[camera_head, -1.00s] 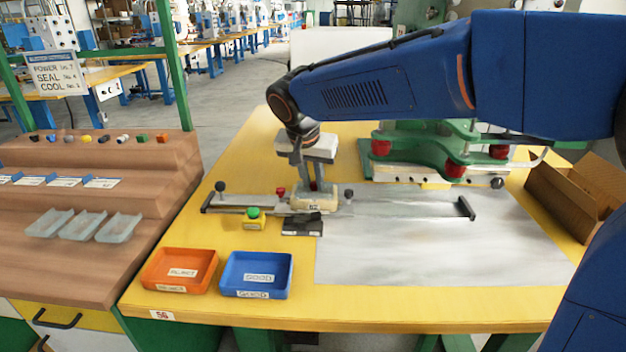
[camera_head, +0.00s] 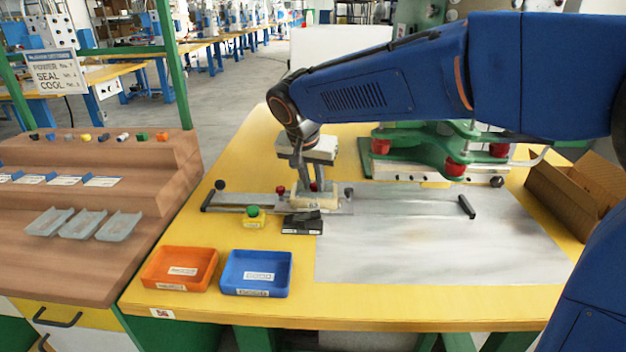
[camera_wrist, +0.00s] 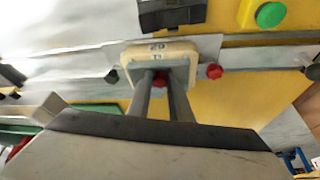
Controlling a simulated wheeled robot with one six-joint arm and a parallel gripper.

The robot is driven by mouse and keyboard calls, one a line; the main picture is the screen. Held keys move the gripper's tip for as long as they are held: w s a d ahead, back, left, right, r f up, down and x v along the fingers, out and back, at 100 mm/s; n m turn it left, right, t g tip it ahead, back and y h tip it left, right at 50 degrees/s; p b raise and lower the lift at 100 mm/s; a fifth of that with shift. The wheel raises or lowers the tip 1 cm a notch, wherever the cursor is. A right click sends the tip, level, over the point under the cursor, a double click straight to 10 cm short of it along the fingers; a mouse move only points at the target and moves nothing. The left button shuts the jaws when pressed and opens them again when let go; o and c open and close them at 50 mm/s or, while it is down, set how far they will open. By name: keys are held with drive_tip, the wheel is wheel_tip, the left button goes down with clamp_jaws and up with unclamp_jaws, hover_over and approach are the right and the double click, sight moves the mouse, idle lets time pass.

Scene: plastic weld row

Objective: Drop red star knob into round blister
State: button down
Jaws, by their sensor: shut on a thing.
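My gripper (camera_head: 314,187) points down over a cream block (camera_head: 318,203) on the metal slide plate. In the wrist view its two fingers (camera_wrist: 160,82) are shut on a red star knob (camera_wrist: 160,80), right at the cream block (camera_wrist: 178,50). The knob also shows between the fingers in the head view. A second red knob (camera_head: 280,191) stands just left of the block, apart from the gripper; it also shows in the wrist view (camera_wrist: 214,71). The round blister cannot be made out; the block's top is partly hidden by the fingers.
A green button on a yellow box (camera_head: 253,217) and a black box (camera_head: 303,223) stand in front of the block. An orange tray (camera_head: 180,287) and a blue tray (camera_head: 256,290) lie nearer. The green press (camera_head: 440,150) stands behind right. The grey sheet (camera_head: 430,250) is clear.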

drive_tip(key=shift+r, duration=0.1)
idle(0.3)
drive_tip(key=c, duration=1.5)
unclamp_jaws()
drive_tip(key=shift+c, duration=0.2)
drive_tip(key=c, duration=0.4)
drive_tip(key=shift+c, duration=0.2)
drive_tip(key=shift+r, duration=0.1)
wheel_tip(320, 180, up, 7)
